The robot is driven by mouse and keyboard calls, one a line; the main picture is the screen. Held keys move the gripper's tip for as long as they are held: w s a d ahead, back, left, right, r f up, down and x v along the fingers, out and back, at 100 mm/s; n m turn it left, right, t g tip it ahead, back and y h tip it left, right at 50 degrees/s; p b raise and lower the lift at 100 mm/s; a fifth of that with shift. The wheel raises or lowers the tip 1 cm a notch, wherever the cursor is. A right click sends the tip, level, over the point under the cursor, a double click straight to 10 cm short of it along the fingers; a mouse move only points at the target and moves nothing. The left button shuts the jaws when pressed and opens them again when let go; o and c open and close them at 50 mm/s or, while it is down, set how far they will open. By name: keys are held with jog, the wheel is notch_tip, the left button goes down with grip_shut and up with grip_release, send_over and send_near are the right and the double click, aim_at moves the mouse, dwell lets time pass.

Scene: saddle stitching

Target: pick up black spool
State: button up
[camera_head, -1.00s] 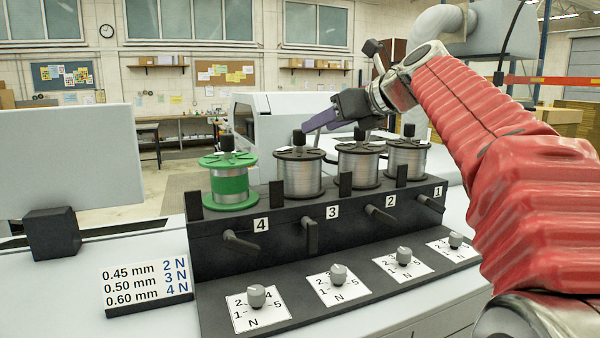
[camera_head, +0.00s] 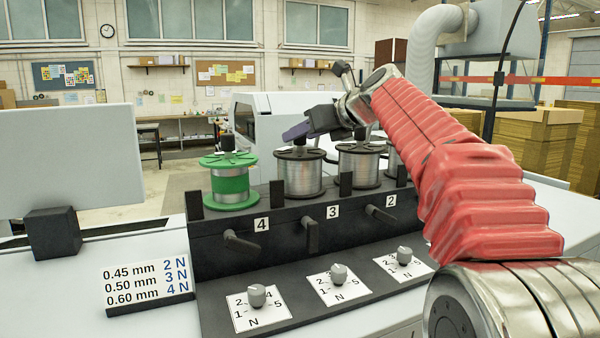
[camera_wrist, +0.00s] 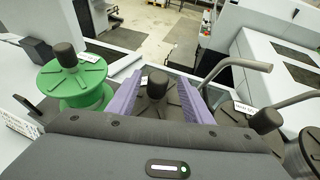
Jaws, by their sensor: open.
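Several spools stand in a row on a black rack. The black-flanged spool above label 3 (camera_head: 299,177) carries silver wire and has a black knob on top. My gripper (camera_head: 291,132) is over this spool, with its purple fingers at knob height. In the wrist view my gripper (camera_wrist: 158,70) is open, with one finger on each side of that spool's knob (camera_wrist: 156,84); the fingers look apart from it. Another black spool (camera_head: 359,168) stands to the right, above label 2. A further black spool (camera_head: 393,168) is mostly hidden behind my arm.
A green spool (camera_head: 232,185) stands left of the black ones, above label 4. The rack (camera_head: 280,235) has levers and dials in front. Two bent grey rods (camera_wrist: 290,98) rise near the right-hand spool in the wrist view. A sign (camera_head: 148,283) stands at front left.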

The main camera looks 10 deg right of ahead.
aim_at(291, 149)
jog(key=shift+x, duration=2.5)
jog(key=shift+a, duration=0.15)
jog(key=shift+c, duration=0.5)
grip_shut()
jog(key=shift+r, duration=0.3)
